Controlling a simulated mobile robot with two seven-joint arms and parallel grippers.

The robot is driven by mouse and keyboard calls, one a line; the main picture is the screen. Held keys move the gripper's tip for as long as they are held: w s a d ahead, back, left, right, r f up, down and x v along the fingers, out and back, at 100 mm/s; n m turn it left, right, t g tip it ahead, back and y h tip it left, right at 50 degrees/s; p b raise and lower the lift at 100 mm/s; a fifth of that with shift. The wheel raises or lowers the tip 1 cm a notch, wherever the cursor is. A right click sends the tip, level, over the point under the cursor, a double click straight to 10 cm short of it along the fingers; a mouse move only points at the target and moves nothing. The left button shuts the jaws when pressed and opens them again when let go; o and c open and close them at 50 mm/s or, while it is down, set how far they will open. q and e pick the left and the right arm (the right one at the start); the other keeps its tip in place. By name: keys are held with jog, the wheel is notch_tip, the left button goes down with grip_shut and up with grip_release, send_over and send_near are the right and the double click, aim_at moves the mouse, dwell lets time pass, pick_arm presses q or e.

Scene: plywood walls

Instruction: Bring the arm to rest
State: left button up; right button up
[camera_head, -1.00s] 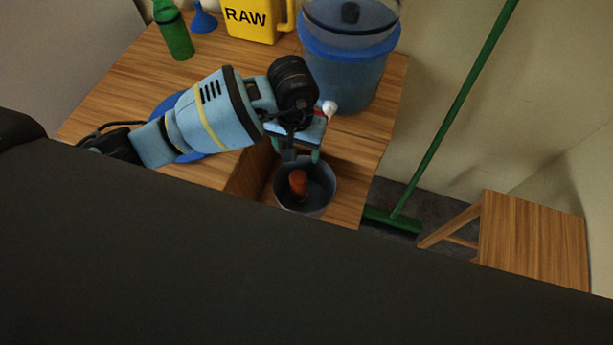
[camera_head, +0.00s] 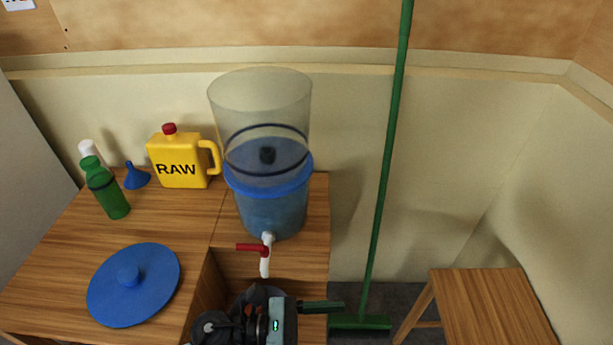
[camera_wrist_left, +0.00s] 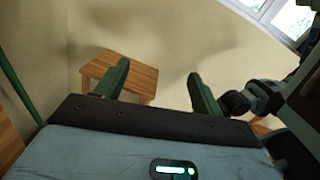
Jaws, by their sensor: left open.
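My left gripper (camera_head: 322,307) is at the bottom middle of the head view, in front of the dispenser and below its tap. One green finger points right there; the other is not clearly seen. In the left wrist view both fingers of the left gripper (camera_wrist_left: 162,82) stand wide apart with nothing between them. They point toward the wall and a wooden stool (camera_wrist_left: 135,73). My right gripper is not clearly seen in either view.
The table bears a blue lid (camera_head: 150,295), green bottle (camera_head: 108,195), blue funnel (camera_head: 137,178), yellow RAW jug (camera_head: 178,163) and blue dispenser (camera_head: 275,212) with a red-handled tap (camera_head: 253,247). A green broom (camera_head: 385,180) leans right of the table, near the stool (camera_head: 490,300).

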pick_arm(q)
jog(key=w+a+f+n+t+y+p, duration=0.15)
jog(key=a+n+t+y, duration=0.4)
jog(key=n, duration=0.95)
jog(key=a+f+n+t+y+p, duration=0.1)
jog(key=a+f+n+t+y, duration=0.15)
jog(key=a+n+t, duration=0.95)
jog(key=s+a+f+n+g+y, duration=0.3)
jog(key=s+n, duration=0.5)
jog(key=n, duration=0.3)
jog(key=s+a+f+n+g+y+p, duration=0.1)
jog(key=s+a+f+n+g+y, duration=0.2)
jog(key=s+f+n, duration=0.6)
jog(key=f+n+g+y, duration=0.1)
jog(key=n+g+y, duration=0.1)
jog(key=g, duration=0.1)
jog(key=shift+a+f+g, duration=0.3)
jog(key=shift+a+g, duration=0.05)
jog(key=shift+a, duration=0.05)
pick_arm(e)
jog(key=w+r+t, duration=0.1)
jog(key=w+r, duration=0.2)
jog(key=r, duration=0.2)
jog(key=shift+w+d, duration=0.25)
jog(key=shift+d, duration=0.05)
jog(key=shift+a, duration=0.15)
